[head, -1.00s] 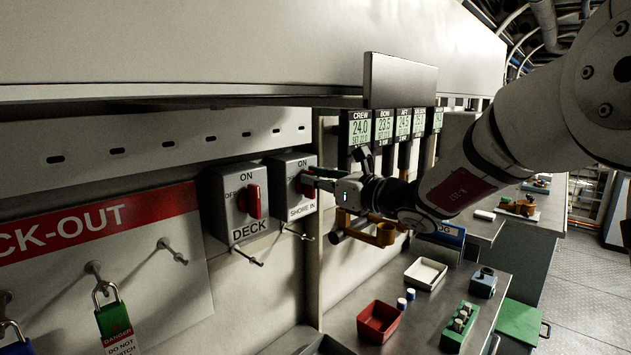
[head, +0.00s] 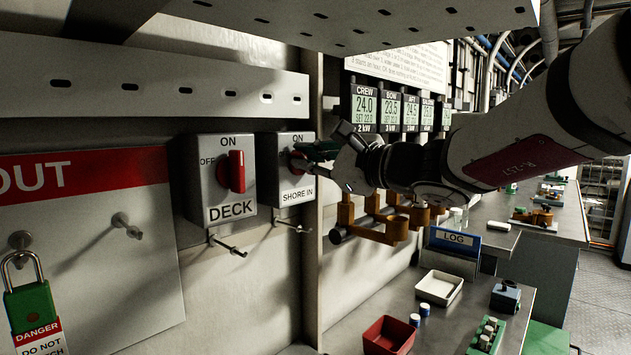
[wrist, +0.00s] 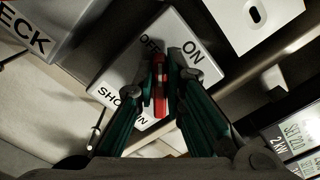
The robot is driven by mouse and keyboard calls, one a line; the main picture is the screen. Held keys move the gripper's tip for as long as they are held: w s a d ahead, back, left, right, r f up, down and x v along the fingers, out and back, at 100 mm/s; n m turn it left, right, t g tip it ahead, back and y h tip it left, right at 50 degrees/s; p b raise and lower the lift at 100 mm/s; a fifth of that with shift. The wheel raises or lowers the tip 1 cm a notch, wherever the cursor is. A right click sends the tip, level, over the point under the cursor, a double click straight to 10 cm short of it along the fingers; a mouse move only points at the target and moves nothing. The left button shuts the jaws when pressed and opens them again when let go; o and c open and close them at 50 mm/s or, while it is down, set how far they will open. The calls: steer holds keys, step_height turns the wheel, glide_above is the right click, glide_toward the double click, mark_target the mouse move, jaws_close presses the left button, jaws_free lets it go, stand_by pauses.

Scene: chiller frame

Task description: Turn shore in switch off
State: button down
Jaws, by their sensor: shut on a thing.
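The SHORE IN switch (head: 296,186) is a grey box on the wall, marked ON at the top, with a red handle (head: 298,161). My gripper (head: 314,158) is at the front of this box, its green fingers shut on the red handle. In the wrist view the handle (wrist: 160,88) lies between the two fingers (wrist: 162,82), and ON, OFF and part of SHORE IN show around it. In the head view the gripper hides most of the handle and the OFF mark.
The DECK switch (head: 222,180), with its red handle upright, is close on the left. Pegs stick out below both boxes. A green padlock (head: 31,308) hangs at the far left. Displays (head: 365,108) and orange-brown parts (head: 385,228) are near my wrist. A slotted rail (head: 150,85) runs above.

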steer(key=n+b, duration=0.2)
steer(key=b, duration=0.3)
steer(key=f+n+b, duration=0.1)
steer(key=n+b, duration=0.2)
steer(key=b, duration=0.1)
steer(key=n+b, duration=0.3)
steer(key=b, duration=0.2)
steer(key=shift+s+a+f+b, duration=0.15)
steer(key=shift+a+f+b, duration=0.05)
steer(key=shift+f+b, duration=0.1)
steer(key=shift+n+b, duration=0.3)
steer(key=shift+n, duration=0.1)
steer(key=shift+r, duration=0.1)
steer(key=c, duration=1.7)
jaws_free()
steer(key=shift+o, duration=0.2)
steer(key=shift+s+d, duration=0.1)
steer(key=shift+d, duration=0.05)
steer(key=v, duration=1.1)
steer(key=shift+s+d, duration=0.25)
steer(key=shift+s, duration=0.05)
